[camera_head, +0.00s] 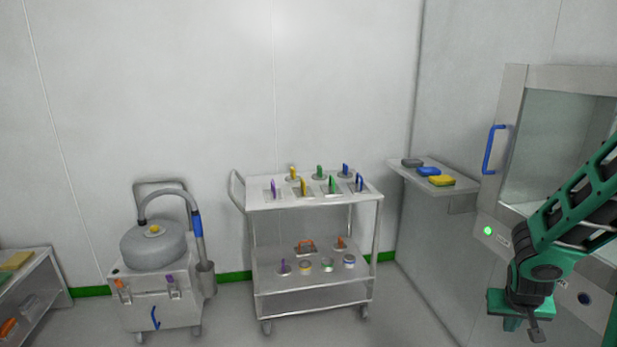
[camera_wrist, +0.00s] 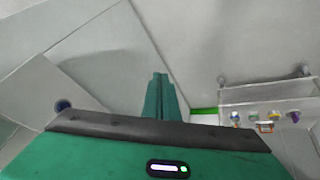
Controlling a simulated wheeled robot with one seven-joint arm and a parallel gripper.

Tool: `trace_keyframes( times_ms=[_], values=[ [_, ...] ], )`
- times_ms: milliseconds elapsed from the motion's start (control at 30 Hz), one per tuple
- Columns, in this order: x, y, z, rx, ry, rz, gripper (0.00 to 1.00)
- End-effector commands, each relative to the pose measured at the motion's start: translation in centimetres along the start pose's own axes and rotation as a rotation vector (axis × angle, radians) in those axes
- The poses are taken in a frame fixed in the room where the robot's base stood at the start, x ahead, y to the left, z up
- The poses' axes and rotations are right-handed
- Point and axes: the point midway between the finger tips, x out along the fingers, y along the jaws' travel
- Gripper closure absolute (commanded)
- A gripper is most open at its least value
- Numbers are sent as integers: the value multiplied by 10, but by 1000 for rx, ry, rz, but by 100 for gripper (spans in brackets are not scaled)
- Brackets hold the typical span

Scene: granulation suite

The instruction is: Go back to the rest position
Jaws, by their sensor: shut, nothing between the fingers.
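My gripper hangs at the lower right of the head view (camera_head: 514,322), in front of the cabinet's lower panel. In the wrist view its two green fingers (camera_wrist: 160,78) lie together with no gap and nothing between them. The fingers point over open space towards a pale wall. My green and black arm comes in from the right edge, bent at the wrist.
A steel trolley (camera_head: 307,306) with coloured tools on two shelves stands centre. A vacuum cleaner (camera_head: 157,245) stands left of it. A ledge (camera_head: 462,188) holds sponges beside a glass-fronted cabinet (camera_head: 512,85) with a blue handle (camera_head: 488,150). A low shelf (camera_head: 42,282) is far left.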

Motion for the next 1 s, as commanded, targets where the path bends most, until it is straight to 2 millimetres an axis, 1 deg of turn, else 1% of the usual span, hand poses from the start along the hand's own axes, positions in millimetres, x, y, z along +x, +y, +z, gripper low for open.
trace_keyframes(
  times_ms=[33,167,200,333,567,700,833,900,1000],
  values=[
    [-16,6,3,-3,-17,18,100],
    [-52,18,18,7,-82,47,100],
    [-64,21,24,13,-102,53,100],
    [-102,29,42,37,-161,59,100],
    [-168,33,84,87,-267,18,100],
    [-206,31,114,112,-331,-39,100],
    [-235,29,140,125,-387,-98,100],
    [-246,27,152,127,-412,-126,100],
    [-257,25,163,127,-437,-155,100]
  ],
)
